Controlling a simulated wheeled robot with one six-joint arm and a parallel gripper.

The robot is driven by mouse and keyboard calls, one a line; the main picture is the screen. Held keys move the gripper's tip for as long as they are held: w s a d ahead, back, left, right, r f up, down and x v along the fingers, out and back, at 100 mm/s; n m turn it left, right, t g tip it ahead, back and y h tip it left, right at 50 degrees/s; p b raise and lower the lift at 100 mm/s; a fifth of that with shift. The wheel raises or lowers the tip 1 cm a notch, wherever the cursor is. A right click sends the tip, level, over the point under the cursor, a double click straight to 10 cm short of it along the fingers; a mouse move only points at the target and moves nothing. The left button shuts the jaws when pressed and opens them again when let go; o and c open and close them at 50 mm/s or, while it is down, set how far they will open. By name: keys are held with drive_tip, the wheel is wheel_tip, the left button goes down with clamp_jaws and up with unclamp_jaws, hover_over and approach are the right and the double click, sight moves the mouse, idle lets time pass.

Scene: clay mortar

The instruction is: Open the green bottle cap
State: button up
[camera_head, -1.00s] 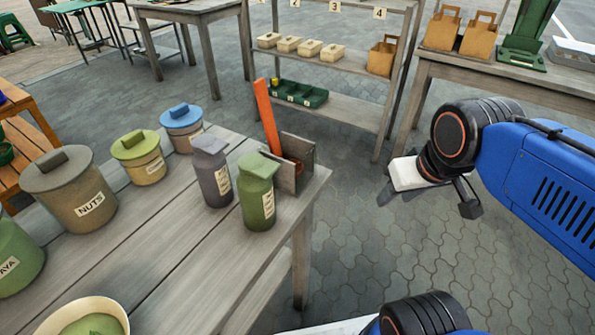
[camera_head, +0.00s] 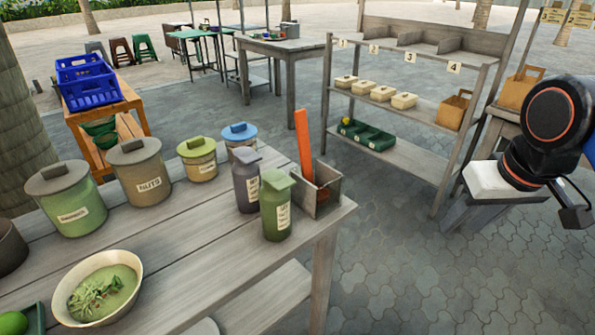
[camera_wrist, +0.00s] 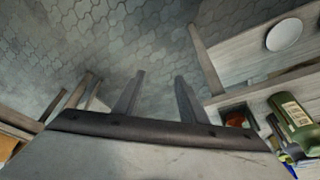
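The green bottle (camera_head: 276,218) stands upright near the right end of the grey wooden table, with a pale label and its lighter green cap (camera_head: 278,183) on top. A dark grey-purple bottle (camera_head: 246,190) with a cap stands just behind and left of it. My gripper (camera_head: 515,212) is at the far right, beyond the table and well apart from the green bottle. In the wrist view my gripper (camera_wrist: 158,97) has its two fingers apart with only paving between them. The green bottle (camera_wrist: 297,122) also shows there at the right edge.
A small wooden box (camera_head: 325,194) with an orange stick stands close behind the green bottle. Lidded jars (camera_head: 142,178) and a bowl of green food (camera_head: 98,287) occupy the table's left part. A shelf unit (camera_head: 405,163) stands behind. Paving between table and shelf is clear.

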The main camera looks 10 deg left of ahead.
drive_tip(key=w+a+r+n+g, duration=0.1)
drive_tip(key=w+a+r+n, duration=0.15)
drive_tip(key=a+r, duration=0.4)
wheel_tip(320, 180, up, 19)
drive_tip(key=n+g, duration=0.3)
drive_tip(key=n, duration=0.2)
hover_over(285, 183)
drive_tip(key=shift+h, duration=0.4)
wheel_tip(285, 183, down, 18)
drive_tip(key=shift+r, duration=0.25)
clamp_jaws()
